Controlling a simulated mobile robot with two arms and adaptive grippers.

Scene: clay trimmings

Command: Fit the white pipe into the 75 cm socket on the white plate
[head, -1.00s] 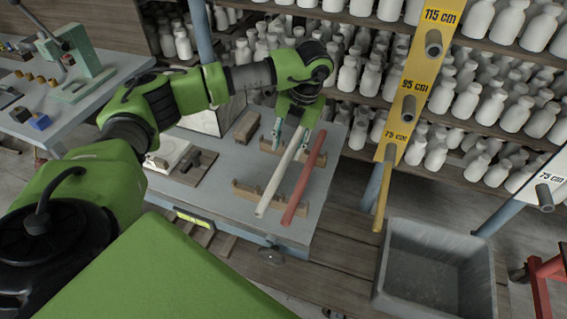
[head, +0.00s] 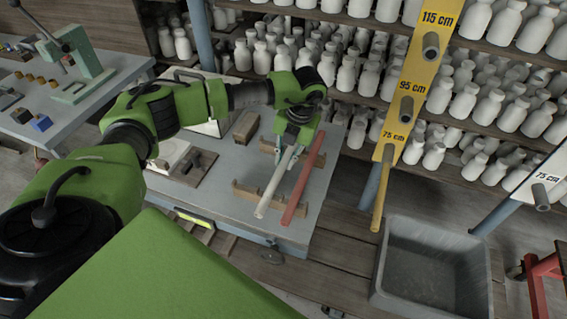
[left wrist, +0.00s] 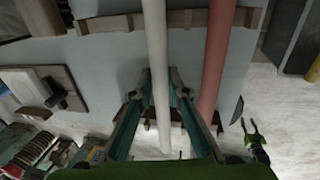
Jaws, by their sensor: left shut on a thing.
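The white pipe (head: 272,190) lies on wooden cradles on the grey bench, left of a red pipe (head: 303,180) and apart from it. My left gripper (head: 291,152) is shut on the white pipe near its far end. In the left wrist view its teal fingers (left wrist: 160,88) stand on both sides of the white pipe (left wrist: 156,45). The white plate (head: 546,176), marked 75 cm, is at the right edge, with a grey, empty socket (head: 541,197) below the lettering.
A yellow plate (head: 419,65) carries 115, 95 and 75 cm sockets; a yellow pipe (head: 379,200) sits in its 75 cm one. A grey bin (head: 430,300) stands on the floor between bench and white plate. Shelves of white bottles fill the back. The front cradle (head: 245,190) supports both bench pipes.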

